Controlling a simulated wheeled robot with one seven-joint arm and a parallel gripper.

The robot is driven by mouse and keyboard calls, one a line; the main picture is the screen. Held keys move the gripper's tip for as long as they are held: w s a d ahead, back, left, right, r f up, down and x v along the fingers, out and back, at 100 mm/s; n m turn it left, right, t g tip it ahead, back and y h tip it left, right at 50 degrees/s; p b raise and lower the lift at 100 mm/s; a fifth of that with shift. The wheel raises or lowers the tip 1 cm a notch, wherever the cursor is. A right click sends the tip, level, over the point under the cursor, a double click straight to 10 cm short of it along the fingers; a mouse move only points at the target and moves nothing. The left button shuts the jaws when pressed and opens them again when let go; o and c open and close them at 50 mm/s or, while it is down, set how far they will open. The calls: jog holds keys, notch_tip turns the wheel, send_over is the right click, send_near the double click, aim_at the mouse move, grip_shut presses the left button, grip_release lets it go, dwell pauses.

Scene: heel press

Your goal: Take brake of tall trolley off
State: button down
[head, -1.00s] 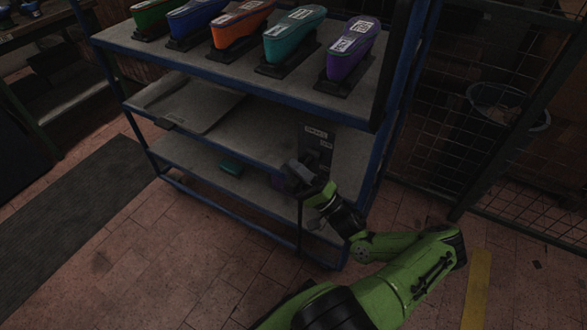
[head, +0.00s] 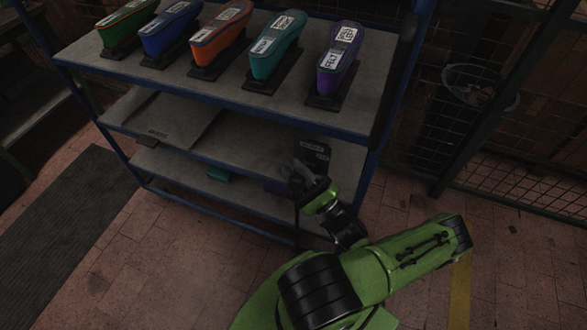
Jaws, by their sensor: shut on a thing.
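The tall trolley (head: 219,163) has a blue frame and three grey shelves. A dark upright plate with small light labels (head: 314,150) shows at the right end of its middle level. My gripper (head: 300,178) is at this plate, low at the trolley's front right. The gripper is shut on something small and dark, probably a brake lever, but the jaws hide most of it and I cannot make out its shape. A thin dark upright bar (head: 297,218) shows below the gripper.
Several coloured shoe-like forms stand on the top shelf, with a purple one (head: 336,62) at the right. A grey board (head: 165,122) lies on the middle shelf. A wire mesh fence (head: 530,160) and a bucket (head: 478,88) are at the right. A dark mat (head: 62,225) lies at the left.

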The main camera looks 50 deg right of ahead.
jog(key=shift+d+r+m, duration=0.1)
jog(key=shift+r+m, duration=0.1)
jog(key=shift+m, duration=0.1)
jog(key=c, duration=1.1)
grip_release()
jog(key=shift+o, duration=0.2)
jog(key=shift+f, duration=0.1)
jog(key=b+v, duration=0.1)
jog(key=v, duration=1.4)
jog(key=shift+s, duration=0.35)
jog(key=shift+f, duration=0.15)
